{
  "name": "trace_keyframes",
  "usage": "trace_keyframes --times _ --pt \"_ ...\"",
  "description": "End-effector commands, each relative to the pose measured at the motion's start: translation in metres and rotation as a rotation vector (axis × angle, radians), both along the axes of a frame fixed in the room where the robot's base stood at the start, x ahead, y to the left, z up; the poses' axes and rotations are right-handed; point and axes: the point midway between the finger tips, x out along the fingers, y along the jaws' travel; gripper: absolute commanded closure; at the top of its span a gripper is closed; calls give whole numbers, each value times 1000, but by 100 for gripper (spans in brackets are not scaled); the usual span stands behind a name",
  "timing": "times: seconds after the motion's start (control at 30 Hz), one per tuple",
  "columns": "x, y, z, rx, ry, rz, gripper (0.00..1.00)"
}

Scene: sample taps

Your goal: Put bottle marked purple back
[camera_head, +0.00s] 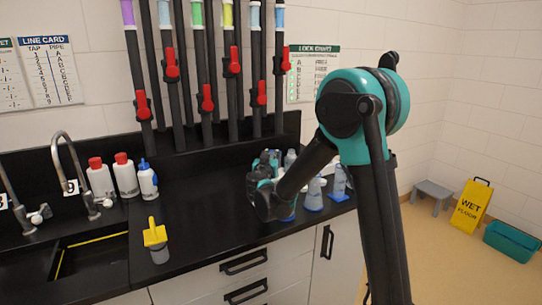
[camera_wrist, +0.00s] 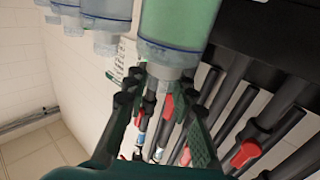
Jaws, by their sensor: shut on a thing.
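A bottle with pale green contents and a blue rim (camera_wrist: 180,25) fills the top of the wrist view, which looks upside down. Its pale neck sits between the fingers of my gripper (camera_wrist: 168,82), which is shut on it. In the head view my gripper (camera_head: 268,165) is low over the black counter, in front of the bottle group, and mostly hides what it holds. I see no purple mark on the held bottle. Other clear bottles with blue parts stand beside it on the counter, such as one bottle (camera_head: 314,195) and another bottle (camera_head: 340,184).
Black pipes with red valves (camera_head: 171,65) and coloured bands, one purple (camera_head: 127,12), rise behind the counter (camera_head: 200,200). Red-capped bottles (camera_head: 100,180), a blue-capped bottle (camera_head: 147,180) and a yellow-handled item (camera_head: 156,240) stand by the sink (camera_head: 95,262). The counter's middle is clear.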

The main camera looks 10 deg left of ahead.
Motion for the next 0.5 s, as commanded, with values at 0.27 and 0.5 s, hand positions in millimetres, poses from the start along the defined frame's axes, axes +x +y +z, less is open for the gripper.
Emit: trace_keyframes --times 0.27,0.5 --pt "0 0 -2 0 0 0 68" --pt "0 0 -2 0 0 0 54"
